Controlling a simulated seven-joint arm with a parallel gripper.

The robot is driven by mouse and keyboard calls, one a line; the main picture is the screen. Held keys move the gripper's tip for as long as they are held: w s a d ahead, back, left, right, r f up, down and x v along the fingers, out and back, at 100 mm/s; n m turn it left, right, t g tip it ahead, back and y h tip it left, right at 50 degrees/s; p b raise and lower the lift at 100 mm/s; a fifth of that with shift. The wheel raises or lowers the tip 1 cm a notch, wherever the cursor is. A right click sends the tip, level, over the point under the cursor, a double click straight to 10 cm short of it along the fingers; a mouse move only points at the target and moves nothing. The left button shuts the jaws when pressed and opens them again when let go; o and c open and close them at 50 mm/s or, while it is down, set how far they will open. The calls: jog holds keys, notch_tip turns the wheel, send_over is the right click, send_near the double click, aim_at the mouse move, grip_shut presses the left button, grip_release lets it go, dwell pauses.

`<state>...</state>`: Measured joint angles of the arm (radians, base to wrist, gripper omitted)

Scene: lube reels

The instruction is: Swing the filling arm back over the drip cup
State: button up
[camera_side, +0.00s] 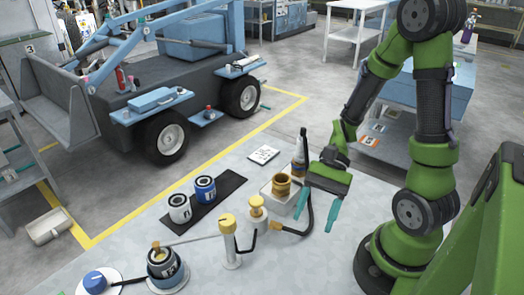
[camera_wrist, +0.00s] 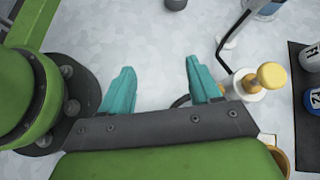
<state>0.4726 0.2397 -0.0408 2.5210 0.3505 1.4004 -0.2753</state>
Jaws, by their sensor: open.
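A white post with a yellow cap (camera_side: 229,225) stands on the pale table in the side view. A thin filling arm (camera_side: 190,240) reaches left from it. Its brass tip is above a dark, blue-labelled can (camera_side: 163,268) on a round white base. A brass cup (camera_side: 281,184) sits on a white block at the back; I cannot tell for sure that it is the drip cup. My gripper (camera_side: 317,212) is open and empty, right of the post and the brass cup, above the table. Its teal fingers (camera_wrist: 160,85) are wide apart in the wrist view, with bare table between them.
A black hose (camera_side: 306,222) lies near my fingers. A dark bottle (camera_side: 300,155) stands behind. Two cans stand on a black mat (camera_side: 215,205). A blue-knobbed item (camera_side: 95,281) is front left.

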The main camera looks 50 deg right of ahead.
aim_at(220, 234)
jog(key=w+r+m+t+y, duration=0.3)
jog(key=w+m+t+y, duration=0.3)
jog(key=m+t, duration=0.2)
jog(key=x, duration=1.1)
jog(key=r+x, duration=0.1)
jog(key=x, duration=0.5)
jog(key=shift+w+a, duration=0.15)
jog(key=shift+a, duration=0.15)
jog(key=shift+c, duration=0.2)
jog(key=shift+y, duration=0.3)
grip_shut()
